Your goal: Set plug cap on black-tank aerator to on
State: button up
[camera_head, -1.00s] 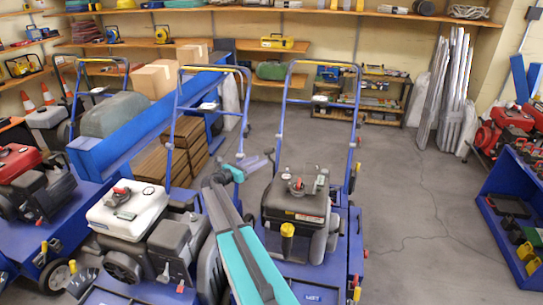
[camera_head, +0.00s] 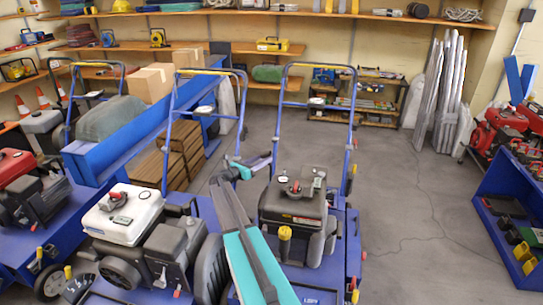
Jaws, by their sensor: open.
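The black-tank aerator (camera_head: 293,207) stands right of centre in the head view, with a dark tank, a red knob (camera_head: 292,188) on top and a yellow cap (camera_head: 285,233) at its front. I cannot make out which small part is the plug cap or how it is set. My gripper (camera_head: 262,160) is open and empty, up and left of the black tank, beyond my teal and grey arm. It appears apart from the machine. My arm hides part of the aerator's left side.
A white-tank aerator (camera_head: 123,215) stands close on the left, with a red-tank one (camera_head: 22,168) further left. Tall blue handles rise behind the machines. A blue bin (camera_head: 505,215) stands at the right. The grey floor (camera_head: 415,220) between is clear.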

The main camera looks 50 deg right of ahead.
jog(key=shift+s+d, duration=0.15)
jog(key=shift+d, duration=2.7)
grip_shut()
jog(key=shift+w+a+r, duration=0.1)
jog(key=shift+w+r, duration=0.05)
jog(key=shift+w, duration=0.05)
